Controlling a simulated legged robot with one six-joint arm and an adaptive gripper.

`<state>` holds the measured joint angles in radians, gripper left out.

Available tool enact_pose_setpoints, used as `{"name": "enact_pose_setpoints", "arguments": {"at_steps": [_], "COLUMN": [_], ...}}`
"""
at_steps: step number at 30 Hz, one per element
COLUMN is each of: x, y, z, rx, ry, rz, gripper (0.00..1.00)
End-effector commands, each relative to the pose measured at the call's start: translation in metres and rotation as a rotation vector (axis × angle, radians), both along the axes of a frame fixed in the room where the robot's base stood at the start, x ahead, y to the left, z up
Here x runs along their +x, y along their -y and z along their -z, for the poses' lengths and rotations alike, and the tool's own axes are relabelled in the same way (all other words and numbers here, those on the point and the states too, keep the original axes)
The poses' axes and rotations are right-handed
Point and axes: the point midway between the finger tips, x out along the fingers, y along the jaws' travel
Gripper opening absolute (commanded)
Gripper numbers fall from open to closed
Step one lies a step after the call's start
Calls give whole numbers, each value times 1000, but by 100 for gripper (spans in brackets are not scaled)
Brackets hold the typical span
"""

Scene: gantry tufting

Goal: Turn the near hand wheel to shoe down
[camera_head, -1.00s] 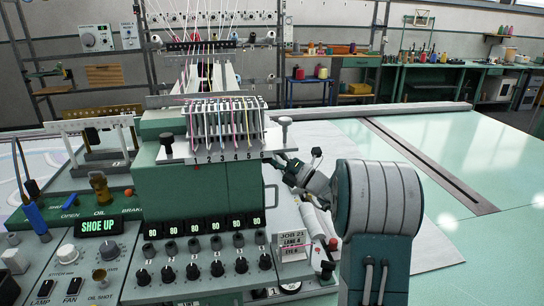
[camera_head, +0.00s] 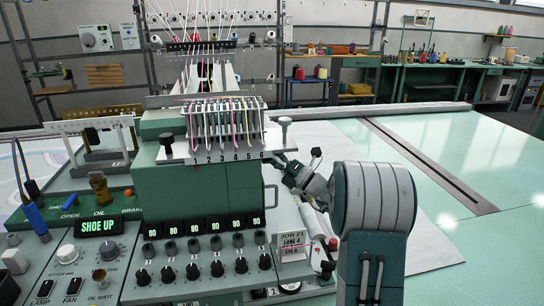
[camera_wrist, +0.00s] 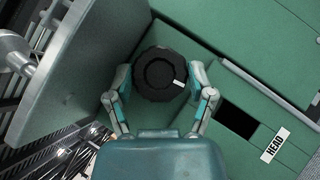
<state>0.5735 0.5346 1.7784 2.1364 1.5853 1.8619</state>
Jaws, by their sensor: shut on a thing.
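The near hand wheel (camera_wrist: 157,72) is a black, lobed knob in the wrist view, with a white mark at its lower right. My gripper (camera_wrist: 161,77) has one finger on each side of the wheel and is shut on it. In the head view my wrist reaches in beside the right side of the green machine head (camera_head: 180,185), and the wheel and fingertips cannot be made out there. The lit display (camera_head: 97,225) on the left panel reads SHOE UP.
A HEAD label (camera_wrist: 275,144) and a dark slot (camera_wrist: 236,119) lie right of the wheel in the wrist view. A grey-green plate (camera_wrist: 85,60) stands close on the left. The green table (camera_head: 420,150) is largely clear.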

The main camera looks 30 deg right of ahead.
Motion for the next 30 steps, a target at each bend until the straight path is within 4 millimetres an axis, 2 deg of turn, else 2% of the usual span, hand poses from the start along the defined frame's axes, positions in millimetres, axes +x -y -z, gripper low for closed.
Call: {"name": "enact_pose_setpoints", "arguments": {"at_steps": [1, 18, 30], "x": [1, 3, 4], "y": [-1, -1, 0], "z": [7, 9, 9], "rx": [-5, -124, -159], "ry": [12, 420, 544], "rz": [-1, -2, -3], "gripper": [22, 22, 22]}}
